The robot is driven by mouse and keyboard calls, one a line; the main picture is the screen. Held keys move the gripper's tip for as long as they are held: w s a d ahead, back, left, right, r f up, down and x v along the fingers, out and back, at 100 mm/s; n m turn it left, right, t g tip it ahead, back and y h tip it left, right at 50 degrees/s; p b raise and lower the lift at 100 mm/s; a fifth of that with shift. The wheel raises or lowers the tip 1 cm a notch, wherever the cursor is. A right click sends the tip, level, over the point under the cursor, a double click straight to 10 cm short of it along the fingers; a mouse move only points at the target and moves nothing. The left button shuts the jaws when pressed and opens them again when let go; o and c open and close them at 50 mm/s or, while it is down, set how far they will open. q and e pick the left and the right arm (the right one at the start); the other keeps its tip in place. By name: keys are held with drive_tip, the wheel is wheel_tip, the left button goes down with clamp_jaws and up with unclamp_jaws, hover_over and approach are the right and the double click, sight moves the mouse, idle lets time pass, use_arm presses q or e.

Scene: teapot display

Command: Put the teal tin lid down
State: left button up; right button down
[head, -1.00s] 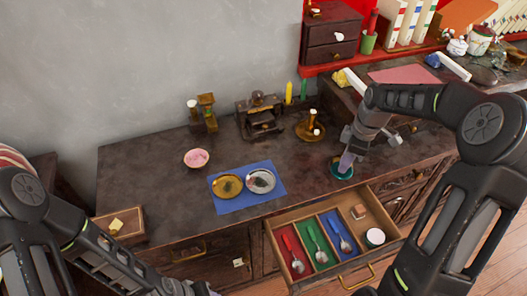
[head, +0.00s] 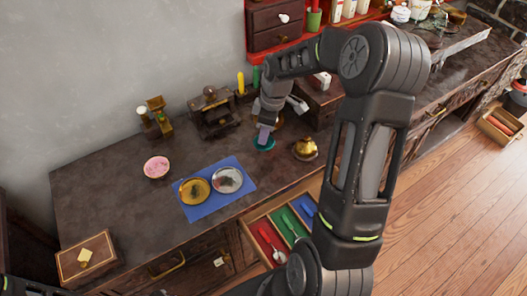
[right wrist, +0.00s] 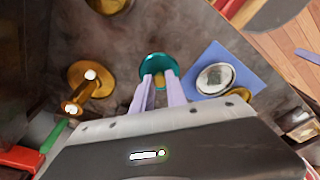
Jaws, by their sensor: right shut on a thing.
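The teal tin lid (head: 264,146) is a small round disc over the dark countertop, right of the blue mat (head: 205,212). My right gripper (head: 264,133) comes down on it from above, its pale fingers shut on the lid's middle. In the right wrist view the lid (right wrist: 155,62) shows between and beyond the fingertips (right wrist: 160,80). Whether the lid touches the counter or is just above it, I cannot tell. My left gripper is not in view.
A gold plate (head: 194,190) and a silver plate (head: 227,180) lie on the mat. A brass pot (head: 305,148) stands right of the lid. An open drawer (head: 259,218) with coloured compartments juts out in front. A pink bowl (head: 157,167) stands left.

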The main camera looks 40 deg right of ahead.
sight(263, 157)
drive_tip(key=shift+f, duration=1.95)
drive_tip(key=shift+f+p, duration=0.3)
drive_tip(key=shift+f, duration=1.55)
drive_tip(key=shift+f, duration=0.25)
drive_tip(key=c, duration=1.3)
unclamp_jaws()
drive_tip(key=shift+r, duration=0.1)
drive_tip(key=shift+c, duration=0.2)
drive_tip(key=shift+r, duration=0.1)
drive_tip(key=r, duration=0.4)
drive_tip(key=s+r, duration=0.1)
drive_tip(key=r, duration=0.3)
drive_tip(key=d+r+b, duration=0.1)
drive_tip(key=r, duration=0.3)
drive_tip(key=shift+s, duration=0.2)
